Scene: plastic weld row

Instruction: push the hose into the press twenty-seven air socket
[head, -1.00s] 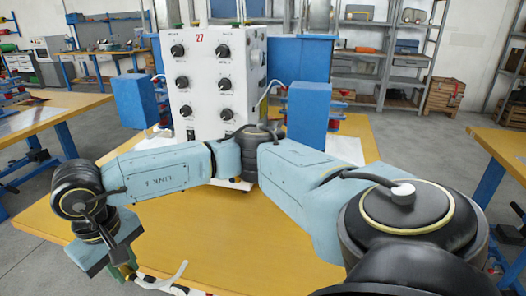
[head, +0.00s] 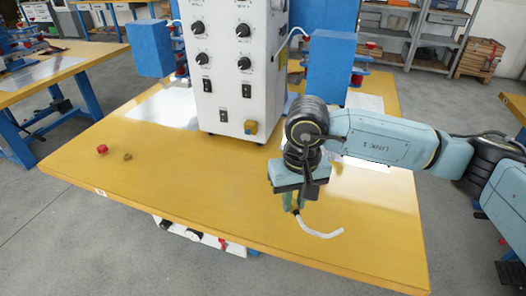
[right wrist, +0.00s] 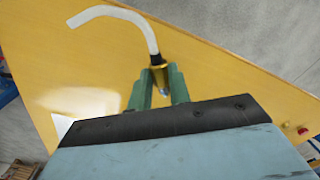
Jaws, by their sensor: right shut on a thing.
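The white hose (head: 320,232) hangs in a curve from my right gripper (head: 293,207), above the front right of the table. In the right wrist view its curve (right wrist: 110,12) runs from a brass end fitting (right wrist: 157,74). The green fingers of my right gripper (right wrist: 161,82) are shut on that fitting, with a silvery tip showing between them. The white press cabinet (head: 233,75) stands at the back of the table. A brass-coloured fitting (head: 251,127), seemingly the air socket, sits low on its front at the right. The held hose is apart from it. My left gripper is out of view.
A red part (head: 102,149) and a small brass part (head: 127,156) lie on the left of the yellow table (head: 190,190). Blue blocks (head: 330,66) flank the cabinet. The tabletop before the cabinet is mostly clear.

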